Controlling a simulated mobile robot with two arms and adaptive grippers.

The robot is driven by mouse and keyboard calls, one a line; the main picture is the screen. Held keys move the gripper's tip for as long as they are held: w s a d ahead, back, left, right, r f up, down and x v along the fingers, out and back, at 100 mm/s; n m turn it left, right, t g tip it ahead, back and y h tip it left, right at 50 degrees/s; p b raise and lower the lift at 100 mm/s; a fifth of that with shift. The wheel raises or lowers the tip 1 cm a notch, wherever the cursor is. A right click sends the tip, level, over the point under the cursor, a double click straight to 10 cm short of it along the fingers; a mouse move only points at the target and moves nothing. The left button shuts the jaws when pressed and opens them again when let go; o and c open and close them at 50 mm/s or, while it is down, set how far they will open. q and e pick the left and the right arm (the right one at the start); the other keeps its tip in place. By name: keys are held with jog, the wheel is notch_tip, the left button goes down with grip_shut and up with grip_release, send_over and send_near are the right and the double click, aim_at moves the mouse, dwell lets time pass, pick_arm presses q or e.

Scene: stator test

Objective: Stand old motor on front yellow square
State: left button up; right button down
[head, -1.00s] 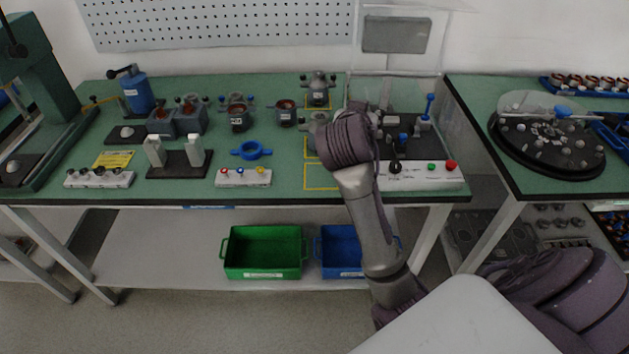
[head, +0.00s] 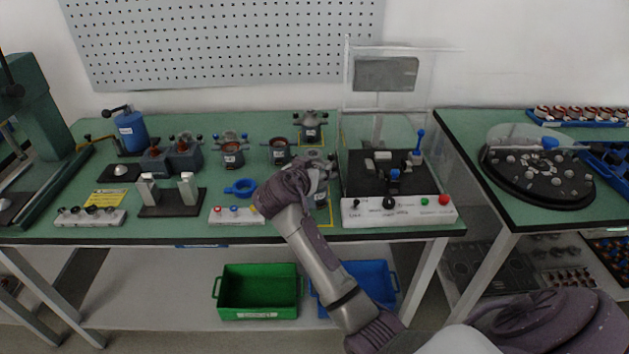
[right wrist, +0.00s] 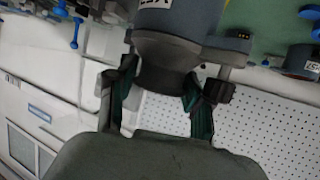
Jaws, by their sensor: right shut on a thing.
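The old motor is a grey cylinder with a label (head: 320,196), partly hidden behind my right gripper (head: 319,172) in the head view. In the right wrist view, the dark neck of the motor (right wrist: 165,76) sits between the fingers of my right gripper (right wrist: 158,100), which is shut on it. The motor appears upright at the front yellow square (head: 331,220), whose right edge shows. I cannot tell whether its base touches the table. My left gripper is not in view.
Another motor (head: 310,127) stands on the back yellow square. A white control box (head: 400,211) with a clear-walled test stand is close on the right. A button strip (head: 236,216) and a blue ring (head: 240,187) lie to the left. Green (head: 258,290) and blue bins are below.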

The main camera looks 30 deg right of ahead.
jog(key=shift+f, duration=1.8)
jog(key=shift+f, duration=0.1)
jog(key=shift+c, duration=2.3)
grip_release()
jog(key=shift+s+f, duration=0.1)
